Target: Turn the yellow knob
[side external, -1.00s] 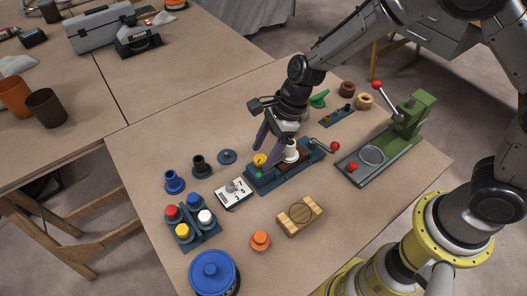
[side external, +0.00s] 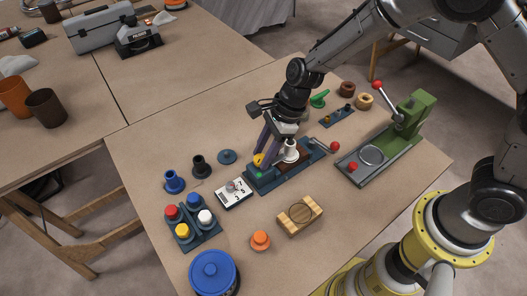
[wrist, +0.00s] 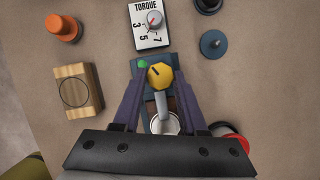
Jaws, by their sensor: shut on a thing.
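The yellow knob (side external: 258,160) sits on a dark blue fixture (side external: 287,185) near the middle of the table. It also shows in the wrist view (wrist: 160,76), with a dark mark on its top. My gripper (side external: 261,161) is down at the knob, its purple fingers shut on it from both sides. In the wrist view the fingertips (wrist: 159,80) stand left and right of the knob. A green button (wrist: 143,64) is beside the knob on the fixture. The fingers hide part of the knob in the side view.
A white torque dial card (side external: 235,193) lies close to the fixture. A white cylinder (side external: 290,149) and a red-balled lever (side external: 335,146) are on the fixture's far part. A wooden block (side external: 299,216), an orange knob (side external: 260,240) and a green press (side external: 408,122) stand around it.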

